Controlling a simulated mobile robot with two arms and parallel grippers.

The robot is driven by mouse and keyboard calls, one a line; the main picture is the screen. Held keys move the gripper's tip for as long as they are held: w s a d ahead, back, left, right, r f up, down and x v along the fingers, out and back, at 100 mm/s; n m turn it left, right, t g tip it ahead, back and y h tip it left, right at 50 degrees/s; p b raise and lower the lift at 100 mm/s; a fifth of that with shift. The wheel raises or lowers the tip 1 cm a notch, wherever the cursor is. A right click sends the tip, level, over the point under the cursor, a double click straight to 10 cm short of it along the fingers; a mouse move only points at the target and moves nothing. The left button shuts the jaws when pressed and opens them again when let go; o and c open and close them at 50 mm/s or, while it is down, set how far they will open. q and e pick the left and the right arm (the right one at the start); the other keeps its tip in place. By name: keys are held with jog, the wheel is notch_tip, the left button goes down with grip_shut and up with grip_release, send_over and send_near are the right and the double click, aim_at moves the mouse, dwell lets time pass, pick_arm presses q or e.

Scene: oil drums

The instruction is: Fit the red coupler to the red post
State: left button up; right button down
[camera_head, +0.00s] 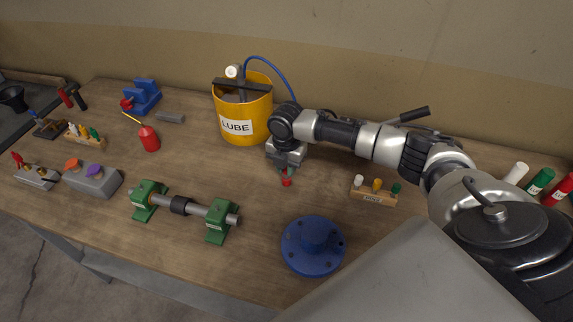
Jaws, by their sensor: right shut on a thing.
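My right gripper (287,172) is in the middle of the table, pointing down, in front of the yellow LUBE bucket. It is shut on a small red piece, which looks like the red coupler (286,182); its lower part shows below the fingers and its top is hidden. I cannot tell whether it touches the table. A small grey block (36,178) at the far left carries a red upright piece (17,158), which may be the red post; it is too small to be sure. My left gripper is not in view.
A wooden rack (373,197) with white, yellow and green pieces stands right of the gripper. The LUBE bucket (256,124) is behind it, a blue flange (313,246) in front. A shaft on green stands (152,196) and a red oil can (149,139) lie left.

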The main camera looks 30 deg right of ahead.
jog(key=shift+f, duration=0.4)
jog(key=c, duration=0.9)
grip_release()
notch_tip(320, 180, up, 11)
jog(key=shift+f+b, duration=0.1)
jog(key=shift+b, duration=1.05)
